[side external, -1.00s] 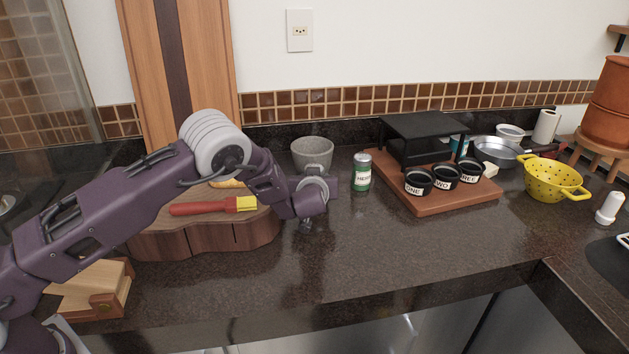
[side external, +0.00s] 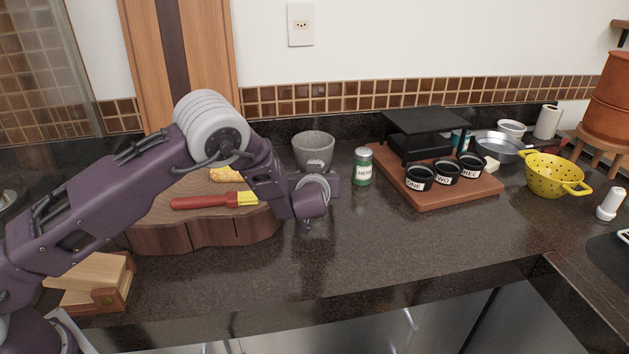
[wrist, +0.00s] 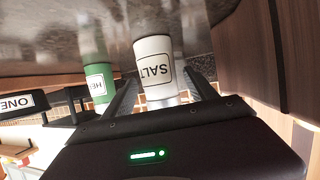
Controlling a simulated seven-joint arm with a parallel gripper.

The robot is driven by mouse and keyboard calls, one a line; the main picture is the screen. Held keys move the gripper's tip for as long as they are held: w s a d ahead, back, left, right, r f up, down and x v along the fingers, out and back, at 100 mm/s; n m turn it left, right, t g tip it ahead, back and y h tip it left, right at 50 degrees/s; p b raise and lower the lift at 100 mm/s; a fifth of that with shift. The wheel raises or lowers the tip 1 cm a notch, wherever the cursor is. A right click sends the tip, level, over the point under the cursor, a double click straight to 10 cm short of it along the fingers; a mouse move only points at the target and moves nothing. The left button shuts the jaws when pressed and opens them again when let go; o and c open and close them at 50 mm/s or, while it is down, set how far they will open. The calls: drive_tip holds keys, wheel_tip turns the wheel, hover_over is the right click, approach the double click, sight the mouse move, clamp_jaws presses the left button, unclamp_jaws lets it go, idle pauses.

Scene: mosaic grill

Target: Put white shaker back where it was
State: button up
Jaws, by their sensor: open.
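The white shaker, labelled SALT (wrist: 155,68), shows in the wrist view between the two fingers of my gripper (wrist: 163,84). The fingers are apart, one on each side of the shaker. The left finger looks close to it; I cannot tell whether it touches. In the side view my wrist is in front of the grey mortar, left of the green shaker (side external: 363,167). My fingers and the SALT shaker are hidden there. The green shaker also shows left of the SALT shaker in the wrist view (wrist: 96,72).
A grey mortar (side external: 314,146) stands behind my wrist. A wooden stand (side external: 455,196) with black cups ONE, TWO and THREE is to the right. A cutting board (side external: 160,239) with a red brush (side external: 205,202) is at left.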

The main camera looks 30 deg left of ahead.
drive_tip(key=v, duration=0.8)
drive_tip(key=shift+s+d, duration=0.1)
drive_tip(key=shift+s, duration=0.05)
drive_tip(key=s+d+r+m+g+h, duration=0.1)
drive_tip(key=s+d+r+m+h, duration=0.1)
drive_tip(key=s+r+h, duration=0.55)
drive_tip(key=s+d+r+m+g+h, duration=0.15)
drive_tip(key=s+r, duration=0.35)
drive_tip(key=r, duration=0.6)
drive_tip(key=s+a+f+m+g+y, duration=0.1)
drive_tip(key=s+a, duration=0.2)
drive_tip(key=s, duration=1.1)
drive_tip(key=s+a+f+m+g, duration=0.1)
drive_tip(key=s+a, duration=0.3)
drive_tip(key=s, duration=1.1)
drive_tip(key=shift+s+m+g+y, duration=0.2)
drive_tip(key=shift+m+g+y, duration=0.2)
drive_tip(key=shift+m+g, duration=0.2)
